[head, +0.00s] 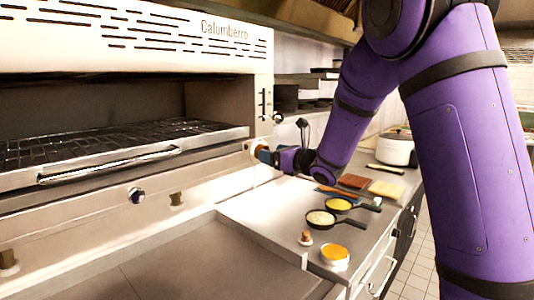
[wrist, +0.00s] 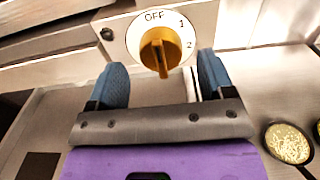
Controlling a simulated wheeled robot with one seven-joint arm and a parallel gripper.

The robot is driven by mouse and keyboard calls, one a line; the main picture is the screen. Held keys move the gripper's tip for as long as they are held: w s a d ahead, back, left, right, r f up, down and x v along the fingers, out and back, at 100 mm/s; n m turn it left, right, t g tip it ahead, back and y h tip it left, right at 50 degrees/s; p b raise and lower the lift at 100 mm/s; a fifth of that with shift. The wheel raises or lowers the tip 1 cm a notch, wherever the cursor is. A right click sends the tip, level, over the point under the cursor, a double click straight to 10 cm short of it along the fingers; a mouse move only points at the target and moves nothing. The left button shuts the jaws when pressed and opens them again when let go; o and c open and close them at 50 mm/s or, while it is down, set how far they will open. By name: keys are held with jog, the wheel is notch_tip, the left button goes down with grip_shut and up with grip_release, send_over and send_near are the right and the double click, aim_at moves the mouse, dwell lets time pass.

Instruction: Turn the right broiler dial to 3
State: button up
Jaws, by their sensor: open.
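The right broiler dial (wrist: 134,42) is a white disc with a gold knob (wrist: 161,48) in the wrist view. Its marks OFF, 1 and 2 show; no 3 can be seen. The knob's raised ridge runs nearly upright, its upper end near OFF. My gripper (wrist: 161,64) is open, with one blue finger on each side below the knob; I cannot tell whether either touches it. In the head view my gripper (head: 267,156) is at the right end of the broiler front (head: 225,172), and the dial (head: 254,146) is partly hidden behind it.
The broiler's rack has a bar handle (head: 110,167) left of my gripper. Below my arm, the counter holds small pans (head: 321,219), a yellow-filled cup (head: 335,254) and a white pot (head: 396,150).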

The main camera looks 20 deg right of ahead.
jog(key=shift+x, duration=1.4)
jog(key=c, duration=0.9)
